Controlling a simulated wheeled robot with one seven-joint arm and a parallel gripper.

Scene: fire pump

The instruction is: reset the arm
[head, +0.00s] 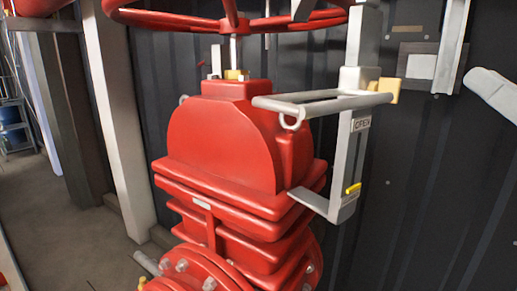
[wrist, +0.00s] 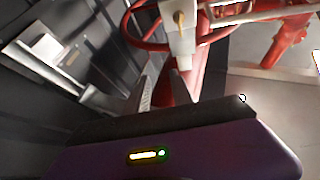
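My gripper (wrist: 163,88) shows in the wrist view above its dark and purple housing. Its two grey fingers stand apart with a gap between them, and I see nothing held. In the head view the gripper is out of the picture. A pale rounded piece (head: 492,92) at the right edge looks like part of my arm. The red valve (head: 235,140) stands in the middle of the head view, left of that piece. A grey metal bracket (head: 345,160) with an "OPEN" label is on the valve's right side.
A red handwheel (head: 230,22) sits above the valve; it also shows in the wrist view (wrist: 130,30). A grey bar frame (head: 320,104) juts from the bracket. A dark corrugated wall (head: 430,200) is behind. Open floor (head: 75,240) lies at the left.

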